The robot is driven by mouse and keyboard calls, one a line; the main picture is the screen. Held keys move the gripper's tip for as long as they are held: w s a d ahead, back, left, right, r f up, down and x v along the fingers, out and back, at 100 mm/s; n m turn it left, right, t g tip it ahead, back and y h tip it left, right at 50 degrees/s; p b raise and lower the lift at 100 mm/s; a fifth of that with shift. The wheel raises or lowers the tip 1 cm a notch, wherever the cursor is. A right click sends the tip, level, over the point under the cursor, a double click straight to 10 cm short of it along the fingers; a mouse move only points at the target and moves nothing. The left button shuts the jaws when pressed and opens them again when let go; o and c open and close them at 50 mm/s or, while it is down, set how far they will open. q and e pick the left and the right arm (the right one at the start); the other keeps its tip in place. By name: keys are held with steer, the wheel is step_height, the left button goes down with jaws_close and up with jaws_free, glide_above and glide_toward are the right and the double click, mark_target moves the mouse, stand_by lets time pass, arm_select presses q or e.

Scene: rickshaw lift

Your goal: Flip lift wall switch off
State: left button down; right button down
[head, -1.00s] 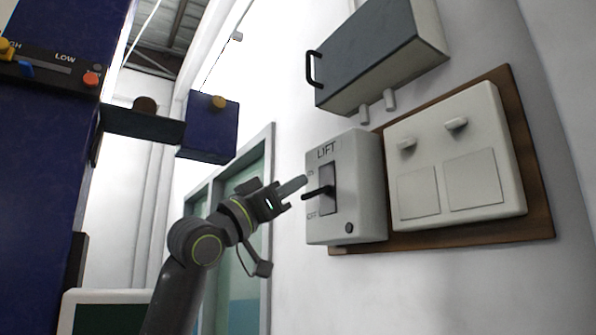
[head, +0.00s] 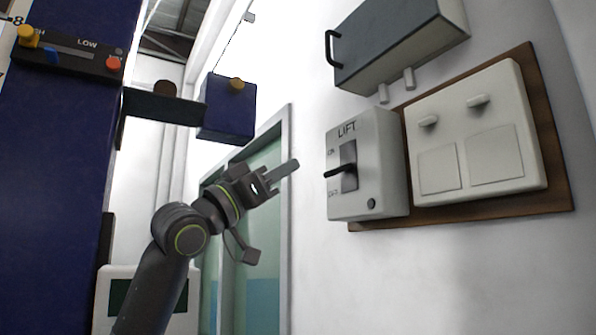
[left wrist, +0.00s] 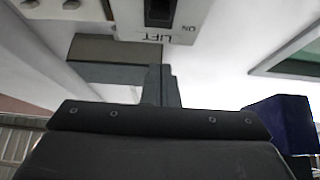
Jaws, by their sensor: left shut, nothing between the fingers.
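The lift wall switch is a pale grey box (head: 386,165) marked LIFT, mounted on the wall in the head view. Its black lever (head: 340,171) sticks out to the left from a dark slot, between the ON label above and the OFF label below; I cannot tell for sure which setting it is in. In the left wrist view the box (left wrist: 203,15) appears upside down at the top edge, its dark slot (left wrist: 160,10) partly cut off. My left gripper (head: 292,166) is shut and empty, left of the box and apart from the lever. My right gripper is not in view.
A wooden board (head: 560,192) carries a white switch plate (head: 535,150) right of the box. A grey wall box with a handle (head: 400,45) hangs above. A blue machine (head: 50,190) stands at left, and a green-framed door (head: 286,200) behind my arm.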

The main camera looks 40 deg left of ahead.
arm_select(q)
steer(key=b+v, duration=0.1)
steer(key=v, duration=0.1)
steer(key=shift+s+f, duration=0.2)
steer(key=shift+f, duration=0.05)
stand_by(0.4)
